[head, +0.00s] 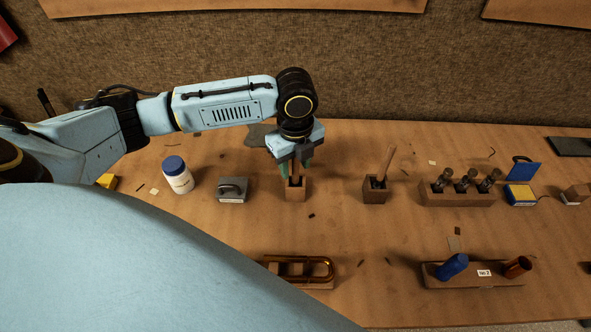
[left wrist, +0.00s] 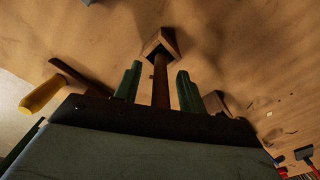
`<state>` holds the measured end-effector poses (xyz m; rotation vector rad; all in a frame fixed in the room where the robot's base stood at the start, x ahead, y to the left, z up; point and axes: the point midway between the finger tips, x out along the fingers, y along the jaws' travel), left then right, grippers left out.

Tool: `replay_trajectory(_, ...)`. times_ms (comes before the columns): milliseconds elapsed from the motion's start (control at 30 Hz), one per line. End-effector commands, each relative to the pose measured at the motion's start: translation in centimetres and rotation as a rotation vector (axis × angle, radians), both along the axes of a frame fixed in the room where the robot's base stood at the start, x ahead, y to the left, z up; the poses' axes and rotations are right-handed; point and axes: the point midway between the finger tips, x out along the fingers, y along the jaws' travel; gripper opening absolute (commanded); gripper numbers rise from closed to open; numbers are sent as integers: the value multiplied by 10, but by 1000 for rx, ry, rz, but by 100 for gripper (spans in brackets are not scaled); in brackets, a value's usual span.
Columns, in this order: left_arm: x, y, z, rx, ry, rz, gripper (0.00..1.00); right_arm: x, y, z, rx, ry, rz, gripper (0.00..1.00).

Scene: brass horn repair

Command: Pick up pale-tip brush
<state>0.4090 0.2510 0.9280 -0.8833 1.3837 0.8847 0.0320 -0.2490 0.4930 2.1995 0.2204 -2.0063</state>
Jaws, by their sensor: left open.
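My left gripper (head: 297,168) is open above a small wooden block (head: 296,190) in the head view. A thin upright handle (head: 295,180) stands in that block, between the green fingers. In the left wrist view the brown handle (left wrist: 161,88) runs between the two fingers, apart from both, down to the block (left wrist: 160,43). A second wooden block (head: 375,191) to the right holds a leaning tan handle (head: 385,163). No pale tip shows clearly, so I cannot tell from looks which is the pale-tip brush. My right gripper is out of view.
A white jar with blue lid (head: 177,175) and a grey block (head: 232,190) stand left. A rack of dark tools (head: 458,195) stands right. A brass tube (head: 300,268) and a holder with a blue item (head: 453,266) lie nearer. The middle bench is mostly clear.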

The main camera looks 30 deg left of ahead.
Motion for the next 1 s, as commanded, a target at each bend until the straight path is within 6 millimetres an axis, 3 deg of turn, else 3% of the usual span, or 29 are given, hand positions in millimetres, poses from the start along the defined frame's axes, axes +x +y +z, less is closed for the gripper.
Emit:
replay_trajectory(133, 0, 0, 1, 0, -1, 0, 41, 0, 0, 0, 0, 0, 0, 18)
replay_trajectory(433, 0, 0, 1, 0, -1, 0, 1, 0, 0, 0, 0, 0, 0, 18)
replay_trajectory(767, 1, 0, 4, -1, -2, 0, 0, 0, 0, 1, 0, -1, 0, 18)
replay_trajectory(1000, 2, 0, 45, -1, -7, 0, 0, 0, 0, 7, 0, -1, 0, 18)
